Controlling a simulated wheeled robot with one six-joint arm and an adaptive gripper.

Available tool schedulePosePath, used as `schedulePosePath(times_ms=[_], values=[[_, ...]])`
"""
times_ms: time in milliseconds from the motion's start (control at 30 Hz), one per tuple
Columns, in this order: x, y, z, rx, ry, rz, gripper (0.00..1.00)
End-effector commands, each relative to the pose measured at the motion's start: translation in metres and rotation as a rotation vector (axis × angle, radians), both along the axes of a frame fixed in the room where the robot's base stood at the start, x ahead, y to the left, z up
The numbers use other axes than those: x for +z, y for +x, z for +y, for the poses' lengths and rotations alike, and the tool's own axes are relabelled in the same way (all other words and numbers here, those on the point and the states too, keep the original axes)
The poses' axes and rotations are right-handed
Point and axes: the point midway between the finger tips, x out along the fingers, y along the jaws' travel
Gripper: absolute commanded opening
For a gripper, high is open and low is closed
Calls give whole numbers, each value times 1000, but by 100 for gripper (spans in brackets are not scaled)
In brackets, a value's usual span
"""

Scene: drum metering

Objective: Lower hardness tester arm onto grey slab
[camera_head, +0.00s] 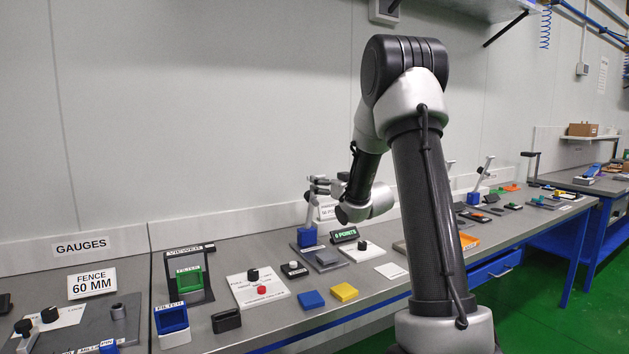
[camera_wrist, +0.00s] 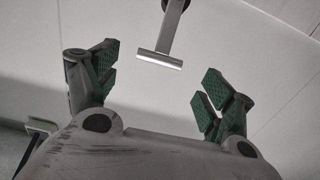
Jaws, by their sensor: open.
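The hardness tester has a blue base (camera_head: 307,237) on the bench, and its silver arm (camera_head: 309,208) stands raised from it. In the wrist view a metal lever with a crossbar (camera_wrist: 160,59), apparently the tester arm's end, hangs at the top centre. The grey slab (camera_head: 327,257) lies at the foot of the tester. My gripper (camera_wrist: 158,80) is open, its green-padded fingers wide apart with nothing between them. The crossbar lies beyond the fingertips and looks apart from them. In the head view my gripper is small and partly hidden by my wrist, close to the raised arm.
A display reading "0 POINTS" (camera_head: 344,235) stands right of the tester. Blue (camera_head: 311,299) and yellow (camera_head: 344,292) blocks lie in front. A white panel with knobs (camera_head: 258,288) is to the left. A similar blue-based device (camera_head: 474,198) stands farther right.

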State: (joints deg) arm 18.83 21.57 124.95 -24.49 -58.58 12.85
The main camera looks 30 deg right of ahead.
Motion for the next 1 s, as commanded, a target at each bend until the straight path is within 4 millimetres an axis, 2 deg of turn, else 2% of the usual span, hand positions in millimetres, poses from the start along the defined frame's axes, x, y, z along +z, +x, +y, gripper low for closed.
schedulePosePath(times_ms=[500,833,867,1000], values=[[2,71,3,2,6,-8,82],[2,77,3,1,7,-7,82],[2,77,3,1,7,-7,80],[2,76,3,1,7,-6,55]])
